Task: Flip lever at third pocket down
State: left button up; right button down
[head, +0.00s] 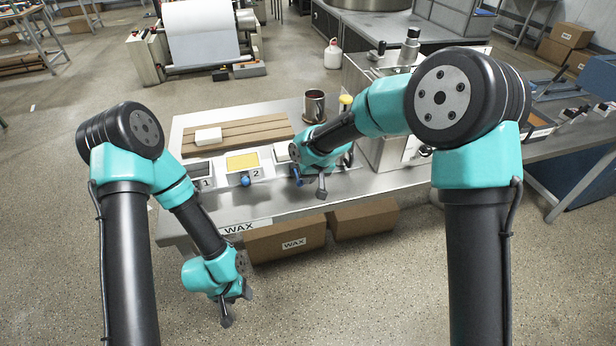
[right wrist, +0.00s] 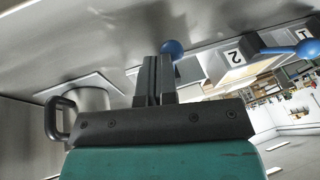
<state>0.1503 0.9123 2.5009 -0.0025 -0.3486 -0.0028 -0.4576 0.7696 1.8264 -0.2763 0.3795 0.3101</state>
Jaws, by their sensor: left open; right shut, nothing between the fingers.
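A row of numbered pockets stands on the steel table. Pocket 1 (head: 201,171) looks dark grey inside and pocket 2 (head: 242,162) is filled yellow. The third pocket (head: 281,152) is partly hidden behind my right arm, and its number is not visible. A blue-knobbed lever (head: 297,180) is at its front; a blue knob also shows just beyond the fingertips in the right wrist view (right wrist: 172,48). My right gripper (head: 322,188) is shut and empty, close to that lever; contact is unclear. Pocket 2's lever has a blue knob (head: 246,180). My left gripper (head: 233,308) is open, low before the table.
A wooden board (head: 240,131) with a pale block (head: 208,136) lies behind the pockets. A metal mug (head: 314,107) stands behind my right forearm. A machine (head: 403,140) stands on the right. Cardboard boxes (head: 286,241) sit below the table front.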

jog(key=shift+r, duration=0.65)
jog(key=d+v, duration=0.2)
jog(key=v, duration=1.1)
jog(key=shift+f, duration=0.4)
